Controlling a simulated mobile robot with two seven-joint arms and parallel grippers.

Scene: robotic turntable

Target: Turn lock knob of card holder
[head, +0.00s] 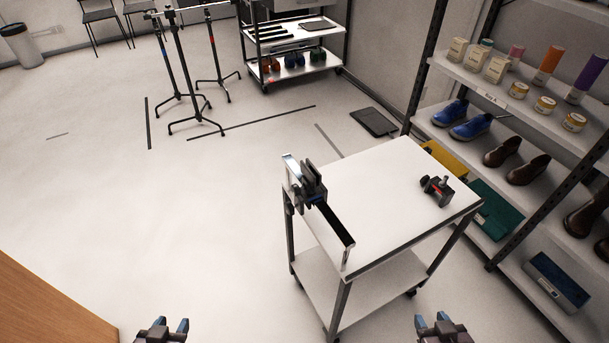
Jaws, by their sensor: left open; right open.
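A white two-tier cart (375,180) stands right of centre. On its left edge sits a dark clamp-like device (310,183) with a light upright plate and a long dark panel (336,224) along the edge; it may be the card holder. A smaller black device (437,190) with a red mark and a knob-like part lies at the cart's right side. I cannot tell for certain which part is the lock knob. My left gripper (170,325) is open and empty at the bottom left, far from the cart. My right gripper (431,320) is open and empty at the bottom, in front of the cart.
A shelf rack (510,100) with shoes and jars stands close on the cart's right. Black stands (190,90) and a second cart (290,70) are at the back. A wooden surface (45,295) fills the lower left corner. The floor left of the cart is clear.

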